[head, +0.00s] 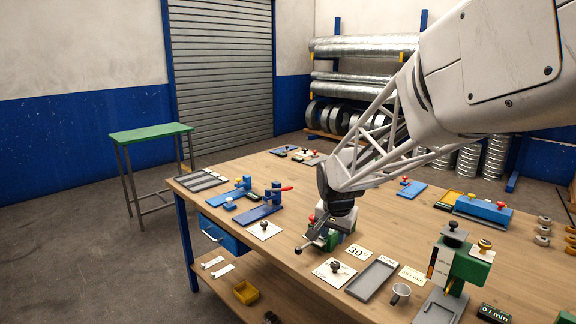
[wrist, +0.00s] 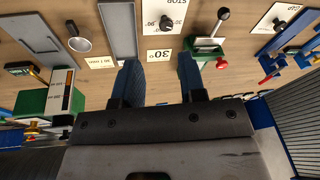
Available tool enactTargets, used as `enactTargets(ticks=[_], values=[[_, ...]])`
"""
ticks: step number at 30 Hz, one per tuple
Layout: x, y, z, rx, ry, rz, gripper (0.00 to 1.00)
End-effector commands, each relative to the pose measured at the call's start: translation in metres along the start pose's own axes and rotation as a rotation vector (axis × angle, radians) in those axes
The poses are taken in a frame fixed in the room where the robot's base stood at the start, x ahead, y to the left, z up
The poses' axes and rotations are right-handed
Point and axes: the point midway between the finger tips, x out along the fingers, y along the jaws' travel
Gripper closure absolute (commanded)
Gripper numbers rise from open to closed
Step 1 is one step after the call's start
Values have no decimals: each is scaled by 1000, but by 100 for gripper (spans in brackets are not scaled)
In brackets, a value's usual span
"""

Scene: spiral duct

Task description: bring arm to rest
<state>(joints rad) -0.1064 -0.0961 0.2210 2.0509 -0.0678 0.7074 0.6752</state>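My gripper (head: 330,222) hangs over the middle of the wooden workbench (head: 400,222) in the head view, at the end of my white lattice arm. It is in front of a small green device with a lever and a red knob, and partly hides it. In the wrist view my gripper (wrist: 160,72) shows two blue fingers spread apart with nothing between them. Beyond the fingertips are the "30°" card (wrist: 160,55) and the green lever device (wrist: 206,47). I cannot tell whether a finger touches the device.
Blue clamp fixtures (head: 262,207) stand to the left. Bare wood lies behind the gripper. A green-topped table (head: 150,133) stands apart.

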Motion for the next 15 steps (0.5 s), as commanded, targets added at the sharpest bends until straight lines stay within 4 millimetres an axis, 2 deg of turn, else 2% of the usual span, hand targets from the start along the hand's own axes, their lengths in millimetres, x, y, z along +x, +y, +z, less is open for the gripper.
enactTargets(ticks=[6,15], values=[[-37,39,33,-75,-1,2,62],[-75,89,83,-182,-8,4,62]])
